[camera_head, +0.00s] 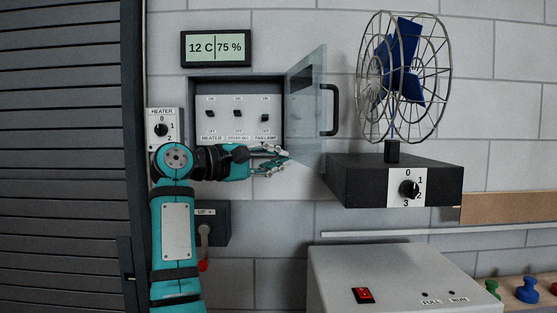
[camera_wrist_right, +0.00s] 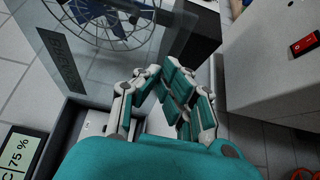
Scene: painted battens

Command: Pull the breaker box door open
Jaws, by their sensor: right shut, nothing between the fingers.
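The breaker box (camera_head: 238,82) is on the wall with its clear door (camera_head: 303,95) standing open, swung out to the right. The door's dark handle (camera_head: 331,110) is on its outer edge. Inside are three switches on a white panel (camera_head: 222,124). My right gripper (camera_head: 281,160) is shut and empty, at the box's lower right, by the door's inner side. I cannot tell whether it touches the door. In the wrist view, my right gripper's fingers (camera_wrist_right: 168,88) are in front of the door (camera_wrist_right: 75,62). My left gripper is not in view.
A caged fan (camera_head: 405,75) on a dark base (camera_head: 350,178) stands right of the door. A heater dial (camera_head: 161,129) and a red-tipped lever (camera_head: 204,250) are near my arm. A grey cabinet (camera_head: 400,265) with a red switch is below. A display (camera_head: 216,48) hangs above.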

